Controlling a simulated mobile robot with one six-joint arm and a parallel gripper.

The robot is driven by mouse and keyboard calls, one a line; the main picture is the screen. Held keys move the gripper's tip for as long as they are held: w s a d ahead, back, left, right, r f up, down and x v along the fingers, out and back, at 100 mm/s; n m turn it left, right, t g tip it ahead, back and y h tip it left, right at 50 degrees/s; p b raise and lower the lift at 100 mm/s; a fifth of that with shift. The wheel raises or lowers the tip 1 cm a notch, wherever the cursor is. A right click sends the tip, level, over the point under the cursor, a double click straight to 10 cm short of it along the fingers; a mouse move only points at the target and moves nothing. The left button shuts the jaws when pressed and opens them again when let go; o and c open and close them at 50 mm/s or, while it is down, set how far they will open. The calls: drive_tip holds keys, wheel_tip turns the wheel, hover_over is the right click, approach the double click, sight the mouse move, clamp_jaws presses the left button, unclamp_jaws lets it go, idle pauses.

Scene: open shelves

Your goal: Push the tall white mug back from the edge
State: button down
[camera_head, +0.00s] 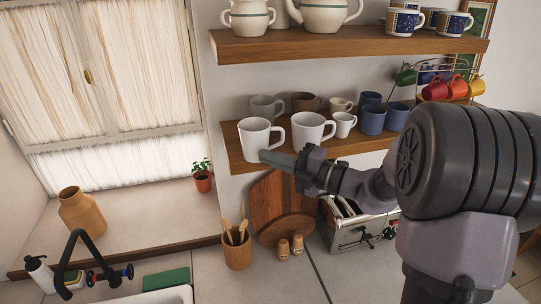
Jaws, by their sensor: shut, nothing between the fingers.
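The tall white mug (253,139) stands upright at the left front of the lower shelf (236,150), close to its front edge, handle to the right. My gripper (266,156) is shut and empty. Its tip overlaps the lower right of the mug, below the handle, and hides a little of its base. I cannot tell whether the tip touches the mug.
A wider white mug (309,130) stands just right of it. A grey mug (265,106) and a brown mug (305,102) stand behind. Blue mugs (371,120) are further right. The upper shelf (340,44) holds teapots and cups above.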

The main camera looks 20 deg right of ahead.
sight(267, 148)
drive_tip(key=shift+s+a, duration=0.1)
drive_tip(key=shift+a, duration=0.05)
drive_tip(key=w+p, duration=0.4)
drive_tip(key=w, duration=0.1)
drive_tip(key=shift+w+r, duration=0.1)
drive_tip(key=shift+w, duration=0.1)
drive_tip(key=shift+s, duration=0.2)
